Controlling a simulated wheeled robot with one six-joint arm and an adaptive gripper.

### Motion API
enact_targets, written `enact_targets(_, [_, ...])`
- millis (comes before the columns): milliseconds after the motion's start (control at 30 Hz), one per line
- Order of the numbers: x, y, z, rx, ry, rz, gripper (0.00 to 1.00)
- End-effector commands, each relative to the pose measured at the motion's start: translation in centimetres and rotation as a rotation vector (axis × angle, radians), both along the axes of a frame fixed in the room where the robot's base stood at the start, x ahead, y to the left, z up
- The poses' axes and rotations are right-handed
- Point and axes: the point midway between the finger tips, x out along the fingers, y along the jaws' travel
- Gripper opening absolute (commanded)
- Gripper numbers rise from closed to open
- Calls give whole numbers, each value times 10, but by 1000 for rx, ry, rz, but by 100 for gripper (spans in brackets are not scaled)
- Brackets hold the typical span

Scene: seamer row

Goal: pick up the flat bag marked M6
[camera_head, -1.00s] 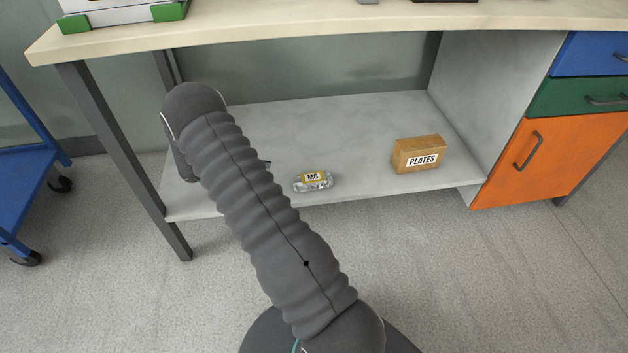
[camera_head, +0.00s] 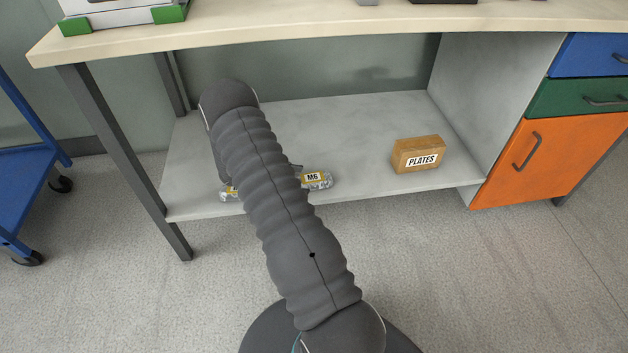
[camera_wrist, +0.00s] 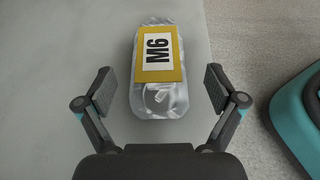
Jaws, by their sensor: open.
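The flat bag marked M6 (camera_head: 316,180) lies on the grey lower shelf (camera_head: 360,135) under the bench. It is clear plastic with a yellow label, and my arm hides its left end in the head view. In the wrist view the M6 bag (camera_wrist: 158,97) lies straight ahead, its near part between the fingertips. My gripper (camera_wrist: 160,92) is open, with a gap on both sides of the bag and nothing held. The head view does not show the fingers clearly.
A second bag with a yellow label (camera_head: 229,191) shows partly left of my arm. A cardboard box marked PLATES (camera_head: 419,154) stands to the right. The table leg (camera_head: 125,160) is at left, and the orange cabinet door (camera_head: 550,160) is at right.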

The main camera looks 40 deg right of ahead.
Motion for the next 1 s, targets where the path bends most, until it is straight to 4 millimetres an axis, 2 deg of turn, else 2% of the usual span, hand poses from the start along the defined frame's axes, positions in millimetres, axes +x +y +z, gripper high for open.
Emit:
enact_targets(167, [0, -1, 0, 0, 0, 1, 94])
enact_targets(267, [0, -1, 0, 0, 0, 0, 74])
enact_targets(467, [0, 0, 0, 0, 0, 0, 24])
enact_targets(800, [0, 0, 2, 0, 0, 0, 24])
enact_targets(1000, [0, 0, 18, -1, -2, 0, 24])
